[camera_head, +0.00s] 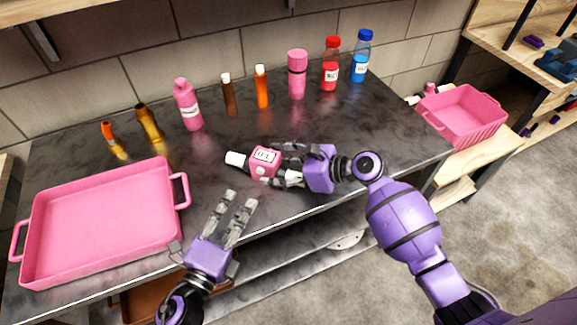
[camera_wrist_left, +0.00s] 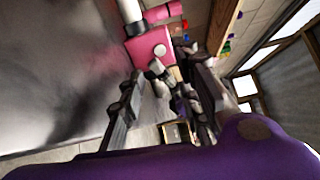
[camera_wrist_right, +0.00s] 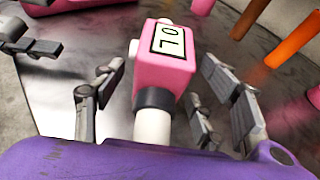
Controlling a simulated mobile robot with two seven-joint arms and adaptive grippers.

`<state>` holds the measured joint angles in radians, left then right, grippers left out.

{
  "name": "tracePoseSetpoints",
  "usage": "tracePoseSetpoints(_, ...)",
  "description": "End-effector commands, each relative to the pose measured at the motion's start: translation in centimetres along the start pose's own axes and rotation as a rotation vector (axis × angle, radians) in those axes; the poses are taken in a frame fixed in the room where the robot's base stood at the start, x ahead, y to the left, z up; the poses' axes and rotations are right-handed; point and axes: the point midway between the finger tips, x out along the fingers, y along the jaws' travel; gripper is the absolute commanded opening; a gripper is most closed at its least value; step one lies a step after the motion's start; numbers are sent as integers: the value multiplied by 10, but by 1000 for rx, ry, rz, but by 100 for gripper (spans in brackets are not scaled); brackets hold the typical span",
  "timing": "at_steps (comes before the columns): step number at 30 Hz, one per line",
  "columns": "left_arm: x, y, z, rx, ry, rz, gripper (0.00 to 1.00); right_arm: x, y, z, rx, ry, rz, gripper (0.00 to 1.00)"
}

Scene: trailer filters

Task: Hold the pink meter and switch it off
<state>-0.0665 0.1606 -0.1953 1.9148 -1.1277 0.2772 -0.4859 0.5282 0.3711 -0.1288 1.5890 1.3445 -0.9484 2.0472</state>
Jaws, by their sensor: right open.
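The pink meter (camera_head: 264,161) is a small block with a pale display and a white tip at its left end, over the dark table. In the right wrist view the meter (camera_wrist_right: 165,62) has a dark collar and white handle (camera_wrist_right: 153,125) between the fingers of my right gripper (camera_head: 285,163). That gripper is open around the handle, fingers apart. A round white knob (camera_wrist_right: 133,49) sits on the meter's side; it also shows in the left wrist view (camera_wrist_left: 160,50). My left gripper (camera_head: 240,198) is open and empty at the table's front edge, fingers pointing towards the meter.
A pink tray (camera_head: 100,222) with handles lies at the table's left. Several bottles and tubes, such as a pink bottle (camera_head: 188,106) and a red-capped bottle (camera_head: 331,62), stand along the back. A pink basket (camera_head: 462,115) sits on the right bench. Table behind the meter is clear.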

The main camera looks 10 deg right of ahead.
Motion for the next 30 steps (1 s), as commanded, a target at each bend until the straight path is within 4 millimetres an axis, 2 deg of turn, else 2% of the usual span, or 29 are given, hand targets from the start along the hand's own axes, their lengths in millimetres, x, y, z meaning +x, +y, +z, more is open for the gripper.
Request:
tracePoseSetpoints(10,0,0,0,0,0,0,31,5,0,0,-1,-1,-1,66)
tracePoseSetpoints(23,0,0,0,0,0,0,31,5,0,0,-1,-1,-1,11)
tracePoseSetpoints(30,0,0,0,0,0,0,0,5,0,0,-1,0,-1,10)
